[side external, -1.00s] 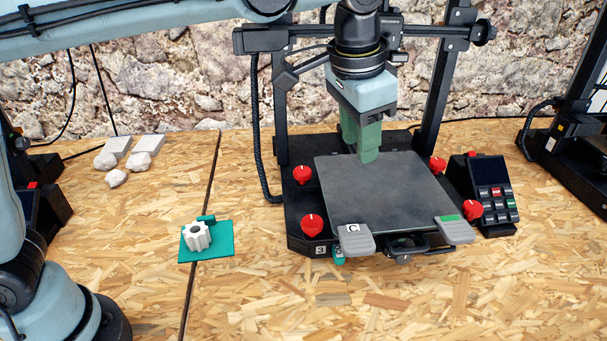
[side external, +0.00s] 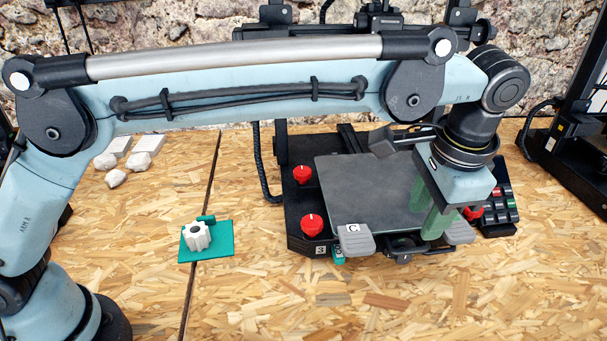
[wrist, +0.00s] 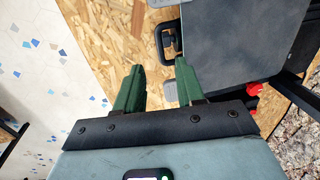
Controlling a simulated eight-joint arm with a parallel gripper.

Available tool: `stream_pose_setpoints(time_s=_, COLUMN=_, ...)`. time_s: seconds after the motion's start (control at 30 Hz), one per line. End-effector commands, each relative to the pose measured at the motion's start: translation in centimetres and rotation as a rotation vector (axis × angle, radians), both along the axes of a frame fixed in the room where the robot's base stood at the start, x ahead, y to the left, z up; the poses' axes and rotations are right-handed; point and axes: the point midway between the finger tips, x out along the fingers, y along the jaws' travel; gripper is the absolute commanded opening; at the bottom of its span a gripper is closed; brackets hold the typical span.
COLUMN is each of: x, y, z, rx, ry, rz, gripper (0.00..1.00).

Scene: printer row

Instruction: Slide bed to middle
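The print bed (side external: 350,185) is a dark grey plate on the black base of the printer, reaching its front edge. It also shows in the wrist view (wrist: 235,40). A black loop handle (wrist: 166,45) sticks out at the bed's front. My gripper (side external: 428,222) is at the bed's front right, by the right grey clip (side external: 460,232); it partly covers the clip and the front edge. In the wrist view, its two green fingers (wrist: 159,72) are apart with nothing held between them. The handle lies ahead of the fingertips there. Contact with the clip cannot be told.
Red knobs (side external: 312,224) flank the bed. A keypad box (side external: 503,205) stands close to the right of my gripper. A white gear-like part sits on a teal plate (side external: 222,248) at left. White lumps (side external: 115,178) lie behind it. The wooden table in front is clear.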

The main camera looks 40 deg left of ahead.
Motion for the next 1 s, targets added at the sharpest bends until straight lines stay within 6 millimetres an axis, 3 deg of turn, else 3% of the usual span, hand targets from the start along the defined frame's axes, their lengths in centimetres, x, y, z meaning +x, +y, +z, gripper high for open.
stream_pose_setpoints(time_s=0.43, x=0.8, y=0.9, z=-6.6, rx=0.000, ry=0.000, rz=0.000, gripper=0.38)
stream_pose_setpoints(time_s=0.87, x=0.9, y=1.0, z=-7.6, rx=0.000, ry=0.000, rz=0.000, gripper=0.38)
stream_pose_setpoints(time_s=1.0, x=0.9, y=1.0, z=-7.6, rx=0.000, ry=0.000, rz=0.000, gripper=0.21)
